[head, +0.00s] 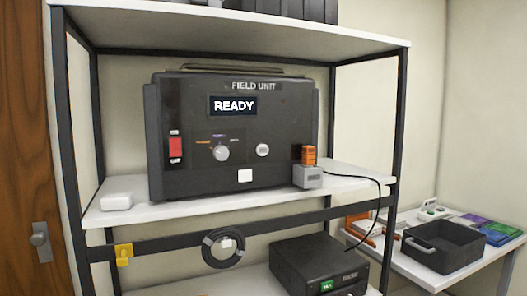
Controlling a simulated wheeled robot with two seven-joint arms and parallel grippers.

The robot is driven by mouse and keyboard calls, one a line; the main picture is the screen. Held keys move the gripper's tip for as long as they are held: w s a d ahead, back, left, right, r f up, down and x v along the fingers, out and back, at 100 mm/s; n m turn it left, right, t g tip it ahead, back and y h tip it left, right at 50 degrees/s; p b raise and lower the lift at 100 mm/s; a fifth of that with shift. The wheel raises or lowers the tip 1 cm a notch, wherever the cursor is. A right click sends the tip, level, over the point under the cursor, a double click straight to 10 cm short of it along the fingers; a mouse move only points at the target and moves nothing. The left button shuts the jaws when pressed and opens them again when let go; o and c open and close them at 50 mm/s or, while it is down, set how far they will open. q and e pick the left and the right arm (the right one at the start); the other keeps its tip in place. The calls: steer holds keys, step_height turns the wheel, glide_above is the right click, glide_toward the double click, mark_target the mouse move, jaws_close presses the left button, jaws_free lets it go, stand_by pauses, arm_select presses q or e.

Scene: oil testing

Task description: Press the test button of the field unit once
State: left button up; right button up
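The field unit (290,110) is a dark grey case standing upright on the middle shelf. Its display (233,105) reads READY. On its front are a red rocker switch (175,146) at the left, a round pale knob (221,153) with small coloured labels above it, and a small round pale button (263,149) to the knob's right. The small lettering is too blurred to tell which control is marked as test. Neither of my grippers is in view, and nothing covers the front panel.
A grey block with an orange connector (309,155) stands at the unit's right corner, its black cable running right. A white box (116,193) sits at the shelf's left. The upper shelf (230,27) overhangs the unit. A side table holds a dark bin (440,249).

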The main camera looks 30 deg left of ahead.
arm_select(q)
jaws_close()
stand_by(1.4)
